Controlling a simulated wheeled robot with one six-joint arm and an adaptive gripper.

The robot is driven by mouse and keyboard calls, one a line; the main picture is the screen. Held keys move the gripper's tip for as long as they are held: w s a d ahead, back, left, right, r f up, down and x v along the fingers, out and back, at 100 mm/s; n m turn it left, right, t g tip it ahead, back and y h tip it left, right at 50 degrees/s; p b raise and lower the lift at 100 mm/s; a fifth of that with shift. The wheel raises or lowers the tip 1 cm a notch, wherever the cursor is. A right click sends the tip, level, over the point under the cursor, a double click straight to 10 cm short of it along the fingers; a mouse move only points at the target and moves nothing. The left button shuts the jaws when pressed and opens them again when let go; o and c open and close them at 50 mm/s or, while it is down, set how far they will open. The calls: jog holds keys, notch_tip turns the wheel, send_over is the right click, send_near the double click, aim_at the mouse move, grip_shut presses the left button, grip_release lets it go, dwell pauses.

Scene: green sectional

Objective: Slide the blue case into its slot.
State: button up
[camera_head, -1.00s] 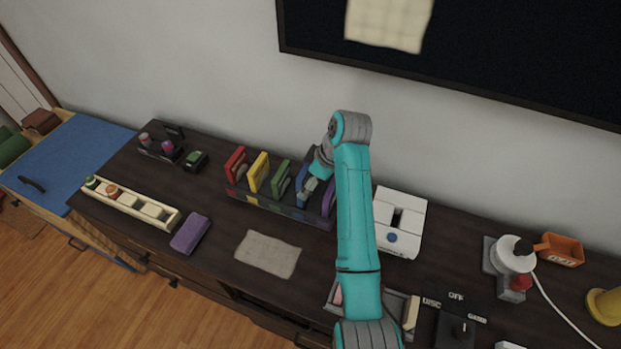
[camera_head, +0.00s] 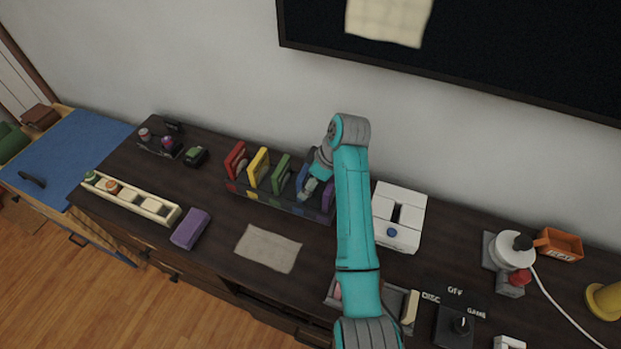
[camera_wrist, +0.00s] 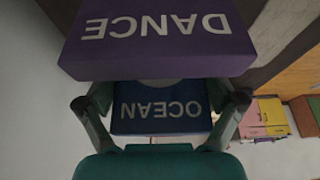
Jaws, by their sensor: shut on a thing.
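The blue case (camera_wrist: 160,108), lettered OCEAN, shows upside down between the two fingers of my gripper (camera_wrist: 160,105) in the wrist view. My gripper is shut on it. In the head view my gripper (camera_head: 309,187) is at the right part of the dark rack (camera_head: 270,200), and the blue case (camera_head: 301,177) shows as a thin strip beside it, down among the other cases. The purple case (camera_wrist: 155,38), lettered DANCE, is right beside the blue one. The bottom of the blue case and its slot are hidden.
Red (camera_head: 235,159), yellow (camera_head: 258,168) and green (camera_head: 281,174) cases stand in the rack to the left. A white box (camera_head: 412,207) stands close to the right of my arm. A cloth (camera_head: 268,248) and a purple block (camera_head: 190,228) lie in front.

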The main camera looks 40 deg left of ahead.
jog(key=shift+f, duration=0.95)
jog(key=o, duration=0.8)
jog(key=v, duration=1.2)
jog(key=shift+f, duration=0.1)
